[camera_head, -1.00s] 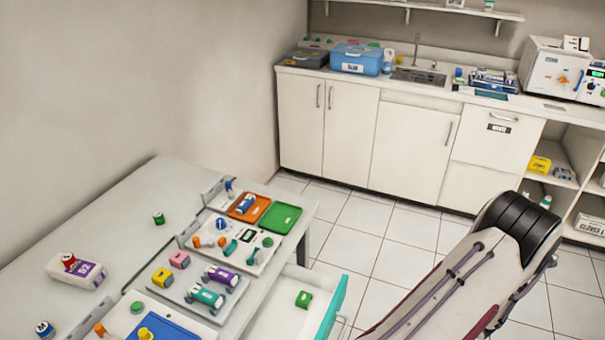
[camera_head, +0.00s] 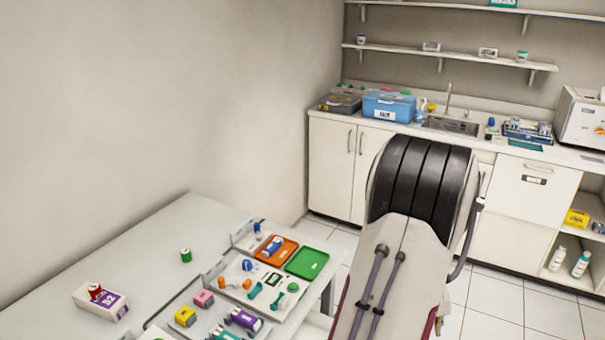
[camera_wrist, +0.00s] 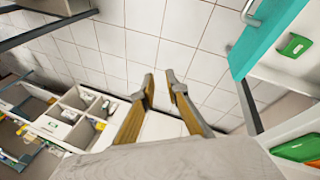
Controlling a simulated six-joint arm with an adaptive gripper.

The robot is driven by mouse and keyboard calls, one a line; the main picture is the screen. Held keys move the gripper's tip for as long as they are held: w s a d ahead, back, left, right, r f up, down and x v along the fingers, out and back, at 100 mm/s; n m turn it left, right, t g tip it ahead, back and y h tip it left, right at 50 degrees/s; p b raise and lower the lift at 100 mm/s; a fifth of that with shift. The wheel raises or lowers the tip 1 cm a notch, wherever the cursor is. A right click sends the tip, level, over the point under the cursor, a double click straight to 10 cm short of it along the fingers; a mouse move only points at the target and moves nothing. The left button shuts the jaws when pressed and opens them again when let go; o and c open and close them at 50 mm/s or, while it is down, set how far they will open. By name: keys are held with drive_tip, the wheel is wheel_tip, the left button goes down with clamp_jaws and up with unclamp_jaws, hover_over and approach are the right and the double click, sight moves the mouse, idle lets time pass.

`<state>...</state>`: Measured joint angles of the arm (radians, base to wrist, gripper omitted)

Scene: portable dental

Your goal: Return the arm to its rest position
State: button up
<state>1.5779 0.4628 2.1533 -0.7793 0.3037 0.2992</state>
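My arm (camera_head: 395,270) rises from the bottom of the head view, its black ribbed joint in front of the white cabinets. My gripper is outside the head view. In the wrist view my gripper (camera_wrist: 160,84) has two tan fingers with dark tips, a narrow gap between them. White floor tiles show through the gap and nothing is held. The gripper hangs over open floor, apart from the table and drawer.
The grey table (camera_head: 150,240) at left holds trays, including a green tray (camera_head: 307,263). A teal-fronted drawer (camera_wrist: 262,35) stands open, with a green block (camera_wrist: 296,46) inside. Shelves (camera_wrist: 75,120) stand at left in the wrist view.

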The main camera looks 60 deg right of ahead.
drive_tip(key=w+a+r+n+t+y, duration=0.1)
drive_tip(key=w+a+r+n, duration=0.1)
drive_tip(key=w+a+r, duration=0.7)
drive_tip(key=w+a+r+n+t, duration=0.15)
drive_tip(key=w+a+r, duration=0.35)
drive_tip(key=w+a, duration=0.8)
drive_tip(key=w+a+r+n+t, duration=0.1)
drive_tip(key=w+a+r+n, duration=0.1)
drive_tip(key=a, duration=0.7)
drive_tip(key=w+a+r+n+t+y, duration=0.1)
drive_tip(key=a+r+n, duration=0.3)
drive_tip(key=a, duration=0.5)
drive_tip(key=w+a+r+n+t+y, duration=0.1)
drive_tip(key=w+a+r+n+t, duration=0.2)
drive_tip(key=a, duration=0.6)
drive_tip(key=shift+r+n, duration=0.35)
drive_tip(key=shift+r, duration=0.25)
drive_tip(key=shift+w+t, duration=0.1)
drive_tip(key=shift+t, duration=0.15)
